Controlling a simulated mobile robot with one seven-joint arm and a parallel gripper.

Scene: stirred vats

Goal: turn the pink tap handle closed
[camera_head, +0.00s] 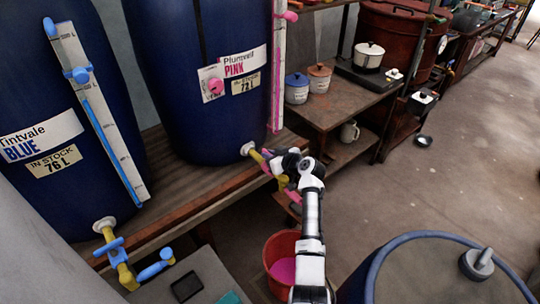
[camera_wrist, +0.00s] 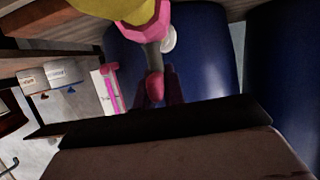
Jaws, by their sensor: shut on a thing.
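The pink tap handle (camera_wrist: 154,86) shows in the wrist view as a reddish-pink end on a grey stem, below a pink and yellow tap body (camera_wrist: 140,16). My gripper (camera_wrist: 160,98) is dark and blurred there, shut on the handle. In the head view the yellow tap (camera_head: 256,157) comes out low on the blue vat labelled Pink (camera_head: 190,110). My gripper (camera_head: 277,160) is at this tap and hides much of it. I cannot tell the exact angle of the handle.
A red bucket (camera_head: 272,246) with pink liquid stands on the floor below the tap. The vat labelled Blue (camera_head: 40,100) has a blue-handled tap (camera_head: 115,258) at the left. A blue-rimmed drum (camera_head: 430,240) stands front right.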

